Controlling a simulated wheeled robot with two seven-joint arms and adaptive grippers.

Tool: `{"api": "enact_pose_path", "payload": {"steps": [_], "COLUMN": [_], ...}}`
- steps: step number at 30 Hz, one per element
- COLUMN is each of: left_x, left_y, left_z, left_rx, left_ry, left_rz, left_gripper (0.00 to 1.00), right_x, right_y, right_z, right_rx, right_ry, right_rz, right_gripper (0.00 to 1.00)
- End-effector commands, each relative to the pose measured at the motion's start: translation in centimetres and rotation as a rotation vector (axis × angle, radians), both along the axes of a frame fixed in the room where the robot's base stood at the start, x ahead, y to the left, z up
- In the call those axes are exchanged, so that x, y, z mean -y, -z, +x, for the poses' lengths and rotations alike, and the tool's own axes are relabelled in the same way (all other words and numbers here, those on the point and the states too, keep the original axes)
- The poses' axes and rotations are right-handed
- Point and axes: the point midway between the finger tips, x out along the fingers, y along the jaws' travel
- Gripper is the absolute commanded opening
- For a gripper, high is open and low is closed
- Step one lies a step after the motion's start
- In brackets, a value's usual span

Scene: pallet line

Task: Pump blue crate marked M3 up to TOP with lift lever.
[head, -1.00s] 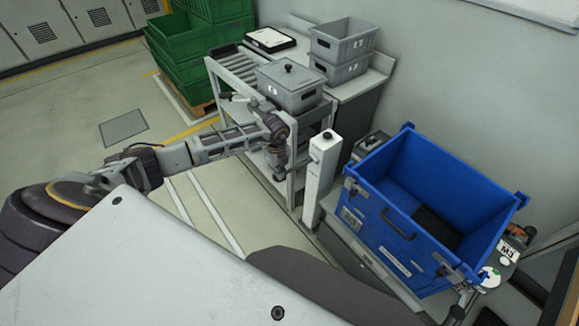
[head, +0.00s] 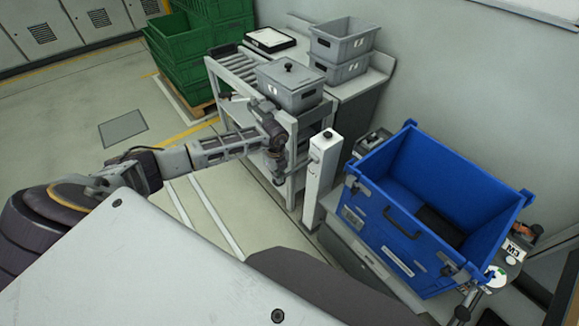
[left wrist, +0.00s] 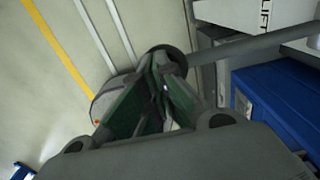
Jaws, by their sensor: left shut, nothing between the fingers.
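The blue crate (head: 400,225) stands upright and open on the lift at right, with a dark item inside. A tag reading M3 (head: 515,249) is by its right corner. The white lift post (head: 322,178), with a black knob on top, stands left of the crate. It carries the word LIFT in the left wrist view (left wrist: 240,14). The grey lever bar (left wrist: 240,46) runs left from the post to a dark round end. My left gripper (left wrist: 163,88) is shut and empty, its fingertips at that end. It also shows in the head view (head: 279,180). Contact is unclear.
A grey rack (head: 290,185) with a lidded grey bin (head: 290,88) stands behind my left gripper. Grey bins (head: 342,45) sit on the bench behind. Green crates (head: 190,65) are stacked at the back. The floor at left is clear.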

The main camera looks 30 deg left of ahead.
Motion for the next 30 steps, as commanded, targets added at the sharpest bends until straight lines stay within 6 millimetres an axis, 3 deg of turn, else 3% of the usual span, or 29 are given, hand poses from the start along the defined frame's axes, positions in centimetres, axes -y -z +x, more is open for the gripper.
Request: {"api": "enact_pose_path", "payload": {"steps": [30], "left_x": [0.0], "left_y": [2.1], "left_z": [-0.2], "left_rx": [-0.004], "left_ry": [0.001], "left_rz": [0.002], "left_gripper": [0.00], "right_x": [0.6], "right_y": [1.2], "right_z": [0.0], "right_rx": [0.000], "right_ry": [-0.001], "right_rz": [-0.006], "right_gripper": [0.40]}}
